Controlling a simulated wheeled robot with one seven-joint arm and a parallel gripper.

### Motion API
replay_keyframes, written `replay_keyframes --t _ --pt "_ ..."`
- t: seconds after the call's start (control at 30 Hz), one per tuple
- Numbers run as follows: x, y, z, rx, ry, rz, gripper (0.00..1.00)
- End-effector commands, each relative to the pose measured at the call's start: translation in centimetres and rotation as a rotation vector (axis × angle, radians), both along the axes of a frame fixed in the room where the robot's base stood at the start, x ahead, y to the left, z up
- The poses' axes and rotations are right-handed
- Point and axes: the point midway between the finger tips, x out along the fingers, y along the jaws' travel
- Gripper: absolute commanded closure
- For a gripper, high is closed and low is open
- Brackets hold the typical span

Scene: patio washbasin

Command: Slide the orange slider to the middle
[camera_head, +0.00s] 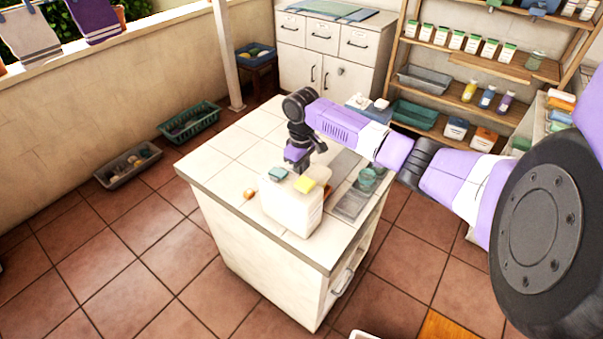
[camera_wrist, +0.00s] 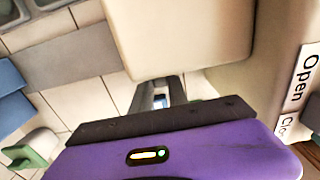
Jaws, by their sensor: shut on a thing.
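No orange slider can be made out for certain. A cream box (camera_head: 292,208) stands on the tiled counter, with a label on its side. In the wrist view, a pale block (camera_wrist: 185,35) is just ahead of my gripper, and a label reading "Open" and "Clo…" (camera_wrist: 297,88) is on a pale surface at the right. My gripper (camera_head: 298,166) points down just behind the cream box in the head view. In the wrist view its fingers (camera_wrist: 160,98) are close together below the pale block. What lies between them is hidden.
A teal item (camera_head: 278,174) and a yellow item (camera_head: 312,179) show at the top of the cream box. The counter's left part is clear. Shelves with bottles (camera_head: 470,92) stand behind.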

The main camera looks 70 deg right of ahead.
Motion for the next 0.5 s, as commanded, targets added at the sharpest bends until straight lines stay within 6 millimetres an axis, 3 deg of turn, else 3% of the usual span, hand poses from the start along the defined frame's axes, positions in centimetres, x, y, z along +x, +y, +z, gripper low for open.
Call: replay_keyframes --t 0.27,0.5 --pt "0.1 -0.1 0.1 0.0 -0.001 0.001 1.0" --pt "0.5 -1.9 1.0 -0.009 -0.019 -0.002 1.0"
